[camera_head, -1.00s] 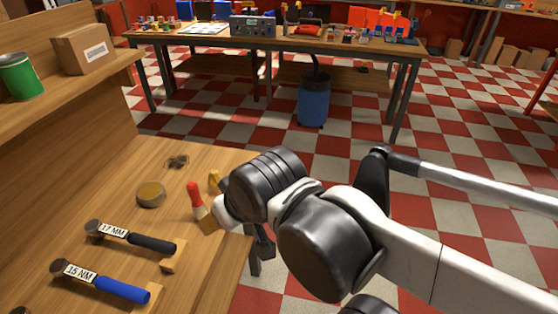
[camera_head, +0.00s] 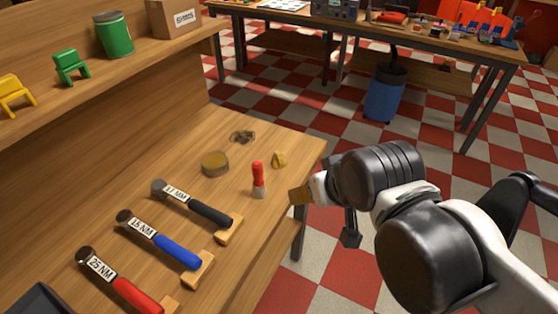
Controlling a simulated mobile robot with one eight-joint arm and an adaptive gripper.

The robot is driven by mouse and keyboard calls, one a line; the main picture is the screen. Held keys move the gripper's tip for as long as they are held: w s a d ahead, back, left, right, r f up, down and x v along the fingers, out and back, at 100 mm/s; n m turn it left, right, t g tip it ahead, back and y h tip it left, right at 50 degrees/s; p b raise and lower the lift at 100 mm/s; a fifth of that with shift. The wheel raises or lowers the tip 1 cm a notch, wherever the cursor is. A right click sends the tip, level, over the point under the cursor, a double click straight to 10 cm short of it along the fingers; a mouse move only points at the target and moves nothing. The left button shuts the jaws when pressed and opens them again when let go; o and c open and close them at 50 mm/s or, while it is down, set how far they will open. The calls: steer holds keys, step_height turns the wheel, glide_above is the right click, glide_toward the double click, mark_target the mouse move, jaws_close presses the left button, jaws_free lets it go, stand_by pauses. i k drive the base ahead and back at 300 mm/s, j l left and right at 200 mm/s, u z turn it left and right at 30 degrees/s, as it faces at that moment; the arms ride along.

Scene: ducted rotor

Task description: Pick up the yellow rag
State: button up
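My gripper (camera_head: 308,192) is at the bench's right edge, to the right of the brush and apart from the yellow thing. A tan piece shows at its tip; I cannot tell whether it is held or part of the gripper. My arm hides most of the gripper, so its opening does not show.
A round brown tin (camera_head: 215,163) and a dark tangle (camera_head: 243,136) lie left of the yellow thing. Labelled torque wrenches, such as the blue-handled one (camera_head: 180,250), lie nearer. A shelf (camera_head: 160,58) holds a green can (camera_head: 115,35). A blue bin (camera_head: 385,97) stands on the floor.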

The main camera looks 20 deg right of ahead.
mark_target(278, 162)
steer(key=i+l+z, duration=0.1)
steer(key=i+l, duration=0.25)
steer(key=l, duration=0.2)
steer(key=i+l, duration=0.35)
steer(key=l, duration=0.15)
steer(key=k+z, duration=0.05)
